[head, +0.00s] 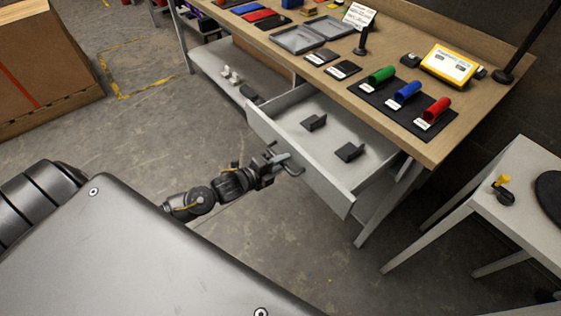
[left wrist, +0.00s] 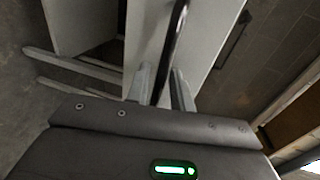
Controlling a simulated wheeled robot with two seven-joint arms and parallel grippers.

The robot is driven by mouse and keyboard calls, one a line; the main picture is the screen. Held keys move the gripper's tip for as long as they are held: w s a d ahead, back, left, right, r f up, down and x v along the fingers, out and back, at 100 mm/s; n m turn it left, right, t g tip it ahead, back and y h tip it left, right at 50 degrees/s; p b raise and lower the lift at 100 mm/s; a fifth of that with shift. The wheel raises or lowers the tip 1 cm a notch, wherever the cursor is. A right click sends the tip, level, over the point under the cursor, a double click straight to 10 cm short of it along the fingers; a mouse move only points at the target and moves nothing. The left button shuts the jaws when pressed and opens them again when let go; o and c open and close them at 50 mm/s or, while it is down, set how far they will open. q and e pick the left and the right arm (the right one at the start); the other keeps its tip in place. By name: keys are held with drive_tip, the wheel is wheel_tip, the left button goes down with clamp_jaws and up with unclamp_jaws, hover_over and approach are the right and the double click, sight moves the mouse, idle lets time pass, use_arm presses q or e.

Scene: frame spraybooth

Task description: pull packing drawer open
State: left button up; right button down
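The packing drawer (head: 318,178) is a light grey drawer under the wooden-topped bench. It stands well out from the bench, and its inside shows with two small dark brackets in it. Its bar handle (head: 292,166) is on the front panel. My left gripper (head: 276,162) is at this handle. In the left wrist view the dark handle bar (left wrist: 172,48) runs between the two fingers of my left gripper (left wrist: 161,85), which look closed on it. The finger contact is partly hidden. My right gripper is not in view.
The bench top (head: 405,143) carries green, blue and red cylinders on a dark mat, a yellow-framed display (head: 449,65) and grey trays. A small white table (head: 520,185) stands at right. A large brown box (head: 45,65) is at upper left. Floor left of the drawer is clear.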

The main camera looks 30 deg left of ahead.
use_arm(q)
drive_tip(key=v, duration=1)
drive_tip(key=shift+s+b, duration=0.35)
drive_tip(key=shift+b, duration=0.1)
drive_tip(key=shift+a, duration=0.15)
